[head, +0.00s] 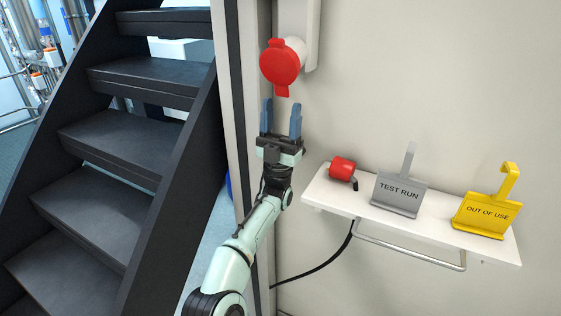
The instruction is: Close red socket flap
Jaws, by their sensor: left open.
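The red socket flap (280,64) is a round red cap with a small tab at its lower edge. It covers the front of a white wall socket (296,46) at the top middle, and from this view it appears to lie against the socket. My left gripper (281,104) is just below the flap, pointing up, with its blue fingers apart and nothing between them. The fingertips look close to the tab, but I cannot tell whether they touch it. My right gripper does not show.
A white shelf (333,197) on the wall at right holds a red plug (342,169), a grey TEST RUN sign (399,193) and a yellow OUT OF USE sign (487,212). A metal rail (412,256) hangs below. Dark stairs (130,141) stand at left.

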